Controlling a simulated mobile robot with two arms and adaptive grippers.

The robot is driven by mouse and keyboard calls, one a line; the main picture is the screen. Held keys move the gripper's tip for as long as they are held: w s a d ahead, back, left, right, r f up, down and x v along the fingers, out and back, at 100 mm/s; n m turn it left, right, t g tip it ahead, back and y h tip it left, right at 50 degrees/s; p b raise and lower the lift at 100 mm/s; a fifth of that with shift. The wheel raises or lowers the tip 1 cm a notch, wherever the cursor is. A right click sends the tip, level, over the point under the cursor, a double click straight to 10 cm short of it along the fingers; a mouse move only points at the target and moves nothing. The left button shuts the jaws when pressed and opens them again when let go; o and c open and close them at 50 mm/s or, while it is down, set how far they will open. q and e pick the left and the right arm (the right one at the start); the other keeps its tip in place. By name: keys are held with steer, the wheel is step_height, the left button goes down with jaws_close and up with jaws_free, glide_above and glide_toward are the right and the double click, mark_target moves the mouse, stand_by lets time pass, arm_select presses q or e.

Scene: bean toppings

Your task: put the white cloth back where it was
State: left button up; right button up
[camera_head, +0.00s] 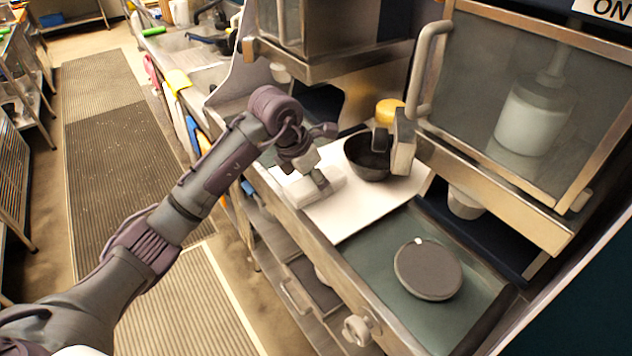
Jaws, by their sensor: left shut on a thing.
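My left arm reaches in from the lower left over the counter. Its gripper (318,181) points down and is shut on the white cloth (300,190), a small pale bundle at the left part of the white board (350,215). The cloth is low over the board; I cannot tell whether it touches it. The gripper hides part of the cloth. My right gripper is not in view.
A dark bowl (368,165) stands at the back of the board, with a yellow object (388,111) behind it. A round dark lid (428,270) lies on the green surface (370,258). A cabinet with a handle (426,70) overhangs the counter at right.

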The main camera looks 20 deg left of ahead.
arm_select(q)
steer(key=shift+f, duration=0.95)
steer(key=shift+f, duration=0.2)
steer(key=o, duration=1.2)
steer(key=shift+o, duration=0.2)
